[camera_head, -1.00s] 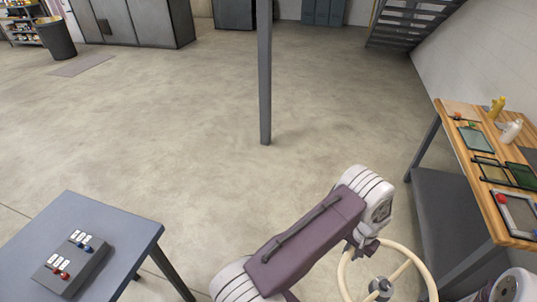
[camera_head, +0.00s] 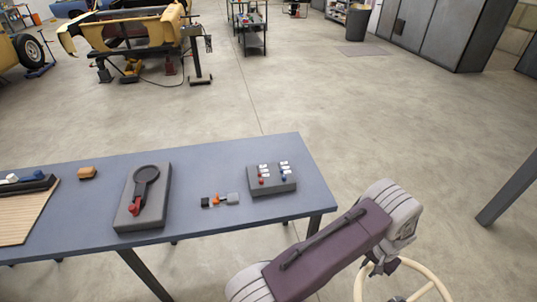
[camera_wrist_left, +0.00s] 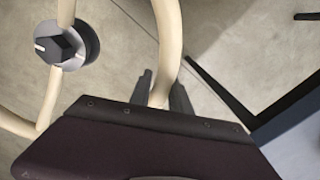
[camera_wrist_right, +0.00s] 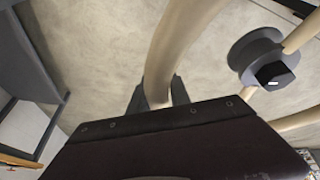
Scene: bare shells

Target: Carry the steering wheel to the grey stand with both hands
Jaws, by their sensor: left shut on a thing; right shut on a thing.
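The cream steering wheel (camera_head: 427,269) with a dark hub shows at the bottom right of the head view, cut off by the frame edge. My left gripper (camera_head: 378,266) is shut on its rim; the left wrist view shows the fingers (camera_wrist_left: 160,92) on either side of the rim, with the hub (camera_wrist_left: 68,47) to the left. In the right wrist view my right gripper (camera_wrist_right: 158,97) is shut on another part of the rim, with the hub (camera_wrist_right: 258,60) to the right. My right gripper is outside the head view. I cannot make out which thing is the grey stand.
A blue-grey table (camera_head: 90,192) stands close in front at left, bearing a switch box (camera_head: 271,180) and a dark block with a red-handled tool (camera_head: 143,196). A grey post (camera_head: 510,188) stands at right. Open floor lies beyond; a yellow car body (camera_head: 135,33) stands far left.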

